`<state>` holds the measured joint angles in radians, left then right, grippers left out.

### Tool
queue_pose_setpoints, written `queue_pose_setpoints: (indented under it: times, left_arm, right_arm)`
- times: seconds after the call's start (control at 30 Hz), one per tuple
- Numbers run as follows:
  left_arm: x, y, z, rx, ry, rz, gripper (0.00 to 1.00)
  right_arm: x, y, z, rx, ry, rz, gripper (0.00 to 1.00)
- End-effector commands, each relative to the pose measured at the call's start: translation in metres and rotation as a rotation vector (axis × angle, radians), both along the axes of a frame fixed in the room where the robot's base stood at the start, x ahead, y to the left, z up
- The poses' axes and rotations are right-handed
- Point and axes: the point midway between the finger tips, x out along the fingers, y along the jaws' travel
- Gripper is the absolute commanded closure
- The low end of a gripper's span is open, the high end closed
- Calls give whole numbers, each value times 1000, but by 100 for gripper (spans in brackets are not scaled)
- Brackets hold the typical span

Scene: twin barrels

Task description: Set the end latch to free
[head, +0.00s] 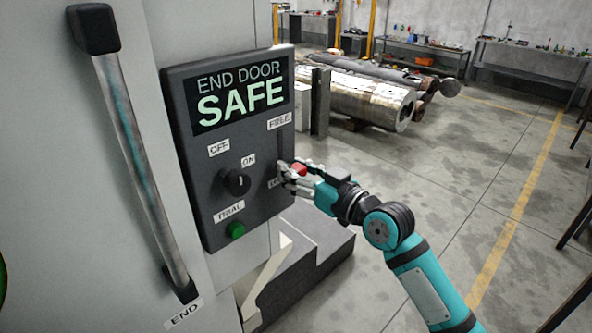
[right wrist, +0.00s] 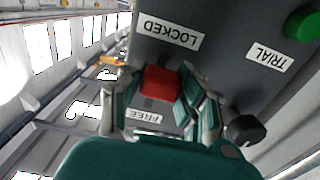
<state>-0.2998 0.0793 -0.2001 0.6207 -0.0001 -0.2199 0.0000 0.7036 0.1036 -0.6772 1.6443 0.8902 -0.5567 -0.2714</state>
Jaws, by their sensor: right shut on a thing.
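The end latch is a red knob (head: 299,169) on the right side of the dark control panel, at the lower part of a vertical slot. The FREE label (head: 279,121) is at the slot's upper end; the lower label is mostly hidden by my fingers. My right gripper (head: 290,172) is shut on the red knob. In the right wrist view the knob (right wrist: 160,83) sits between the fingers, with the LOCKED label (right wrist: 170,32) above it and the FREE label (right wrist: 143,117) below. My left gripper is out of view.
The panel's screen (head: 240,95) reads END DOOR SAFE. A black rotary switch (head: 236,182) and a green TRIAL button (head: 236,230) lie left of the latch. A long door handle (head: 140,160) marked END is at the left. Open floor lies to the right.

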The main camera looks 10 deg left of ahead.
Motion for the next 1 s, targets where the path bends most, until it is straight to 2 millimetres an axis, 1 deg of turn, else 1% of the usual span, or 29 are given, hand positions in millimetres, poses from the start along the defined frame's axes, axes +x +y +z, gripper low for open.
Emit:
queue_pose_setpoints:
  times: [0.07, 0.2, 0.33, 0.43, 0.7, 0.73, 0.9, 1.0]
  left_arm:
    - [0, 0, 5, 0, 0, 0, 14]
    - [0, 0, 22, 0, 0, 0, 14]
    - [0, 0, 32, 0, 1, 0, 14]
    - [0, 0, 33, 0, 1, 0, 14]
    - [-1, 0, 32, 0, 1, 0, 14]
    - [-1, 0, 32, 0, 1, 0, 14]
    - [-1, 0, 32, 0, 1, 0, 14]
    - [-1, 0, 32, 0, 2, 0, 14]
  right_arm:
    - [0, 0, 9, 0, -2, 0, 100]
    - [0, 0, 40, -1, -5, 0, 100]
    - [0, 0, 61, -1, -3, 0, 100]
    - [0, 0, 66, -1, -3, -1, 100]
    - [0, -1, 67, 5, -6, -1, 100]
    - [0, -1, 68, 5, -6, -1, 65]
    - [0, 0, 66, 4, -4, -1, 43]
    - [0, 0, 65, 2, -2, 0, 42]
